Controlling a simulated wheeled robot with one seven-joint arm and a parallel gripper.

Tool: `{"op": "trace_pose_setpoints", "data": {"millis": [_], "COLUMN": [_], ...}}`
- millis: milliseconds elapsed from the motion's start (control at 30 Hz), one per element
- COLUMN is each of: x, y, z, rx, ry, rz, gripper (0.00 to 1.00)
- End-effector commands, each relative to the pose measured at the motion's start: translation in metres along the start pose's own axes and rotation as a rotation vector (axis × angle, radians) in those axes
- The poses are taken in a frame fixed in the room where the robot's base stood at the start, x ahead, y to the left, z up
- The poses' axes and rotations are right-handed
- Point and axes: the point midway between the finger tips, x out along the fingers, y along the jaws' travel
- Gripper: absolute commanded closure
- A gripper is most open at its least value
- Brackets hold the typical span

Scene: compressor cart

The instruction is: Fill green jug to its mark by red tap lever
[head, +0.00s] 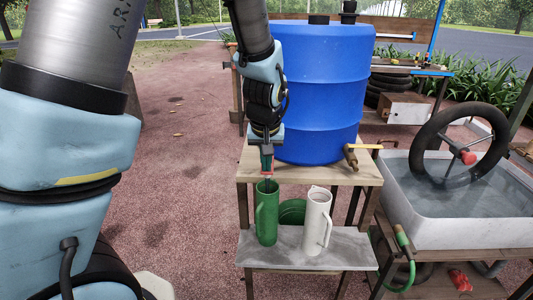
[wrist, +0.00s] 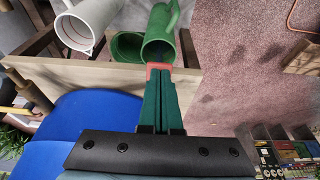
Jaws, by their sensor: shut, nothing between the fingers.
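The green jug (head: 267,220) stands upright on the grey lower shelf, below my gripper (head: 267,172). In the wrist view the green jug (wrist: 161,32) lies just beyond the fingertips, and its water level and mark cannot be made out. My gripper (wrist: 158,72) is shut and points down in front of the blue barrel (head: 318,90). A red piece (wrist: 158,67) shows at the fingertips, perhaps the red tap lever. Its tap is hidden, and I cannot tell whether water runs.
A white jug (head: 317,222) stands right of the green jug, with a round green vessel (head: 292,210) behind them. A brass tap (head: 350,156) with a yellow lever (head: 367,146) is on the barrel's right. A water basin (head: 455,232) with a tyre stands at right.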

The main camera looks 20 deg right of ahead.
Motion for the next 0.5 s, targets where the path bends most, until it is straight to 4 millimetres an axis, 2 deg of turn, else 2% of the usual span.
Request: {"op": "trace_pose_setpoints", "data": {"millis": [500], "x": [-0.0057], "y": [-0.0001], "z": [-0.0016], "rx": [0.0], "ry": [0.0], "rz": [0.0], "gripper": [1.0]}}
